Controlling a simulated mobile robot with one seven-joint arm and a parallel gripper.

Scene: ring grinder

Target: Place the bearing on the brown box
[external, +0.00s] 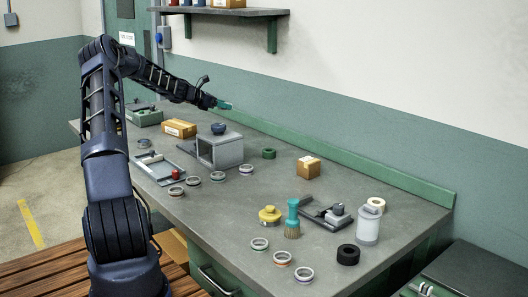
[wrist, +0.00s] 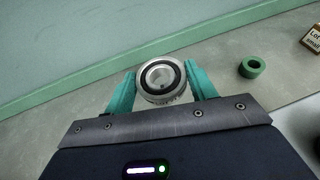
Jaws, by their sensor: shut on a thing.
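My gripper (wrist: 162,88) is shut on a silver ring-shaped bearing (wrist: 161,78) with a dark inner band, held between its two teal fingers. In the external view my gripper (external: 224,105) is raised over the far side of the bench, and the bearing cannot be made out there. Two brown boxes stand on the bench: a wider one (external: 180,129) at the back left and a smaller one (external: 308,167) right of the middle. A brown box (wrist: 313,38) shows partly at the right edge of the wrist view, apart from my gripper.
A grey hollow block (external: 226,151) with a dark blue item on top stands below my gripper. A green ring (external: 269,154) lies nearby. Several small rings, a brush (external: 292,222) and a white canister (external: 368,226) occupy the front. A green ledge (external: 330,160) runs along the wall.

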